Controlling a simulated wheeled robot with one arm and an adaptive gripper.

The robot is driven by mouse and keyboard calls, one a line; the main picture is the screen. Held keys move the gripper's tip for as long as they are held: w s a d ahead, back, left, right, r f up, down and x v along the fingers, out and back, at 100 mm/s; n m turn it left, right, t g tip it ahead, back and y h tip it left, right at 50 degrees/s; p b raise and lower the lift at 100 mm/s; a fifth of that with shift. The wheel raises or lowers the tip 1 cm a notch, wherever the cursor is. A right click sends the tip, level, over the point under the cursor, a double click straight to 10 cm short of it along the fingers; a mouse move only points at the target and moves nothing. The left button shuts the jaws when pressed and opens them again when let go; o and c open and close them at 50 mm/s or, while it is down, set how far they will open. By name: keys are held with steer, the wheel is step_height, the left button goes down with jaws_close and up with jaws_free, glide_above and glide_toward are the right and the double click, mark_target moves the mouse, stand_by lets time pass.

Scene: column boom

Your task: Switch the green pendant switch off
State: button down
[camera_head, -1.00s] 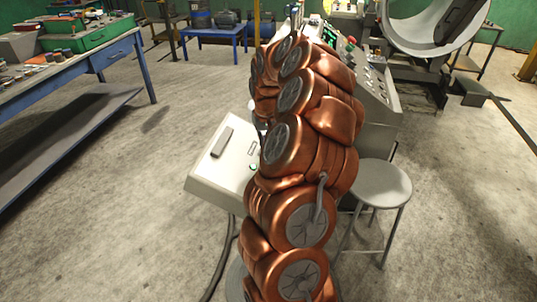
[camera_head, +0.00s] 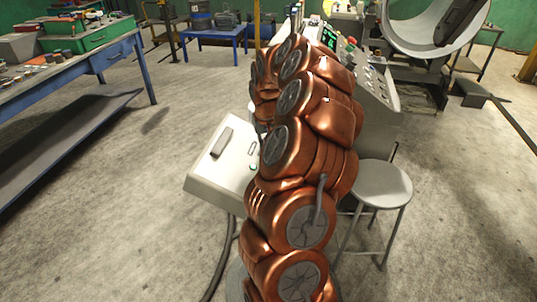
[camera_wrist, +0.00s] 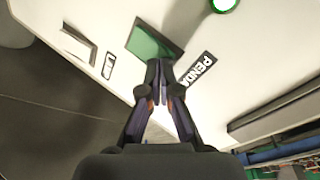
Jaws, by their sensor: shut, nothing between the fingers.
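The green pendant switch (camera_wrist: 148,42) is a green rectangular rocker in a pale panel (camera_wrist: 190,22), at the upper middle of the wrist view. A black label with white letters, partly reading "PENDA" (camera_wrist: 198,70), is beside it. My gripper (camera_wrist: 158,72) is shut and empty, its fingertips at the lower edge of the green switch in the picture. I cannot tell whether they touch it. A lit green lamp (camera_wrist: 224,4) is at the top edge. In the head view my arm hides the gripper and the switch.
A pale switch (camera_wrist: 79,42) with a small label is left of the green one. In the head view, the pale console box (camera_head: 205,182) stands left of my arm, with a grey stool (camera_head: 380,184) at right. A blue workbench (camera_head: 120,50) stands left. Open floor lies between.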

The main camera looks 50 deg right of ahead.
steer(key=shift+f, duration=0.25)
steer(key=shift+r, duration=3.55)
